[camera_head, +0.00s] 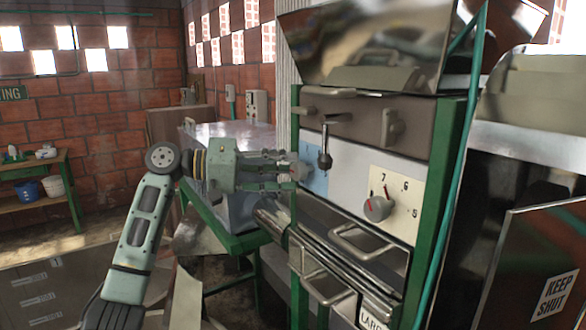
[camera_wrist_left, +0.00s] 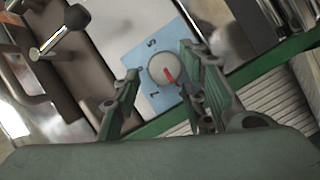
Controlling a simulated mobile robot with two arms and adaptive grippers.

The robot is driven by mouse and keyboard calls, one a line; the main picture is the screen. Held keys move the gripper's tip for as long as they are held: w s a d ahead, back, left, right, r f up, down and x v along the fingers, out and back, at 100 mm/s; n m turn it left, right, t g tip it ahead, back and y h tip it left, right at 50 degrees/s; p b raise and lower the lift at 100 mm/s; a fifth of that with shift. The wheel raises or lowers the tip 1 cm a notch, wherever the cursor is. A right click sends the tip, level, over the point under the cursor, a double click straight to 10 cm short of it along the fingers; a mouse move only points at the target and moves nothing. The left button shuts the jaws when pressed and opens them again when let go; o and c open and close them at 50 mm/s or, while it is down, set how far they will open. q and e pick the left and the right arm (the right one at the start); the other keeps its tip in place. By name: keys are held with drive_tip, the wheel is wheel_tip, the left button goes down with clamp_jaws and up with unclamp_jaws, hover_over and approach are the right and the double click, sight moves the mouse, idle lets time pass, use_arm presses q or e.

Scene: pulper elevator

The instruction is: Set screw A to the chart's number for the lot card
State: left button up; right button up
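A round pale knob (camera_wrist_left: 163,69) with a red pointer sits on a blue number plate (camera_wrist_left: 140,90) in the left wrist view. Its pointer slants to the lower right there; the plate's marks are too small to read surely. My left gripper (camera_wrist_left: 161,62) is open, one finger on each side of the knob; I cannot tell whether they touch it. No screw letter is legible.
A black lever (camera_head: 326,150) hangs from the machine above the blue plate. Metal handles (camera_head: 372,242) stick out below the cream plate. A green post (camera_head: 448,165) edges the panel. A wooden bench (camera_head: 35,168) with buckets stands far left.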

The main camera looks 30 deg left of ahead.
use_arm(q)
drive_tip(key=v, duration=0.9)
drive_tip(key=shift+s+a, duration=0.2)
drive_tip(key=shift+s, duration=0.05)
